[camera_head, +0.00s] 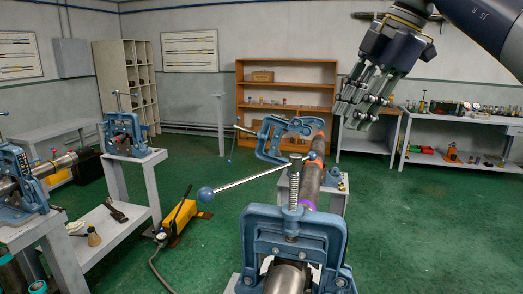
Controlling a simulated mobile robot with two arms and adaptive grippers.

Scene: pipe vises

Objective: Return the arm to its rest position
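My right gripper (360,108) hangs in the air at the upper right, with its arm coming in from the top right corner. Its fingers point down and to the left, and a gap shows between the fingertips. Nothing is held in it. It is well above the floor and apart from the vises, in front of the back wall and to the right of the shelf in the picture. My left gripper and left arm are not in view.
A blue pipe vise (337,235) with a long ball-ended handle stands close in front. Another vise (271,139) stands behind it along a pipe. More vises stand at left. A yellow pump (178,216) lies on the floor. The green floor (440,235) at right is clear.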

